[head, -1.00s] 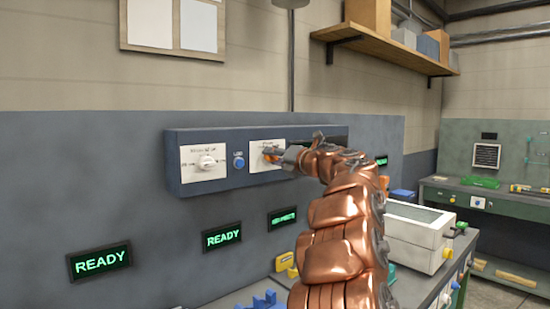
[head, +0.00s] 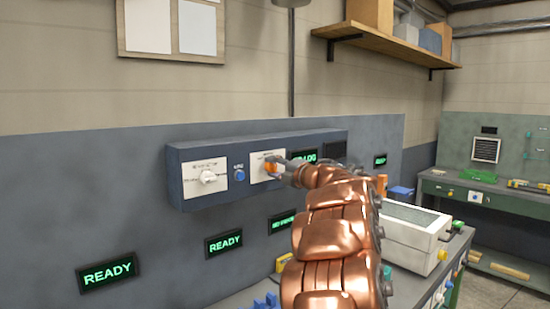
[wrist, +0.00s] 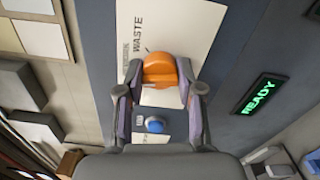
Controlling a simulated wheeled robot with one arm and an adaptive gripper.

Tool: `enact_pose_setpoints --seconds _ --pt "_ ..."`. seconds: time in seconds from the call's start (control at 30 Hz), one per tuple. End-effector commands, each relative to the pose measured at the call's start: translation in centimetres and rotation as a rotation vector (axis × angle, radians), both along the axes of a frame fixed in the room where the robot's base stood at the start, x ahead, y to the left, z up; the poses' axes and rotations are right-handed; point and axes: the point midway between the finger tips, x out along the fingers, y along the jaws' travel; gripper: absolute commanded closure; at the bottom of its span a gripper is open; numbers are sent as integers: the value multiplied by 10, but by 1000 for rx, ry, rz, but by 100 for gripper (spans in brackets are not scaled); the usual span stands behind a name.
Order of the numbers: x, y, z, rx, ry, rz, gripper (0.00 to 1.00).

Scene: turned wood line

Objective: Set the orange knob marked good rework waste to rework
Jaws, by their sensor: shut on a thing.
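The orange knob (wrist: 160,70) sits on a white plate (wrist: 205,22) on the front of the blue-grey wall box. In the wrist view the word WASTE shows on the plate beyond the knob; the other position labels are hidden or too small to read. My gripper (wrist: 162,80) is shut on the knob, one finger on each side of it. In the head view my gripper (head: 283,165) reaches the plate from the right and covers part of the orange knob (head: 271,167). I cannot tell which mark the knob points to.
A blue button (head: 240,175) and a white knob (head: 208,176) are to the left on the same box (head: 185,150). Green READY displays (head: 107,273) hang below. A white device (head: 420,235) stands on the bench at the right. A shelf (head: 390,48) is above.

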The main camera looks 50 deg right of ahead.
Motion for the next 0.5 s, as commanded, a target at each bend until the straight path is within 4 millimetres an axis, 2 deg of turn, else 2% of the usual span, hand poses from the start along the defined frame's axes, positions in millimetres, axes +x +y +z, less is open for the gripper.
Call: enact_pose_setpoints --seconds 0.03,0.5 --pt "0 0 5 35 -4 -1 98" --pt "0 -1 0 206 -22 -2 98"
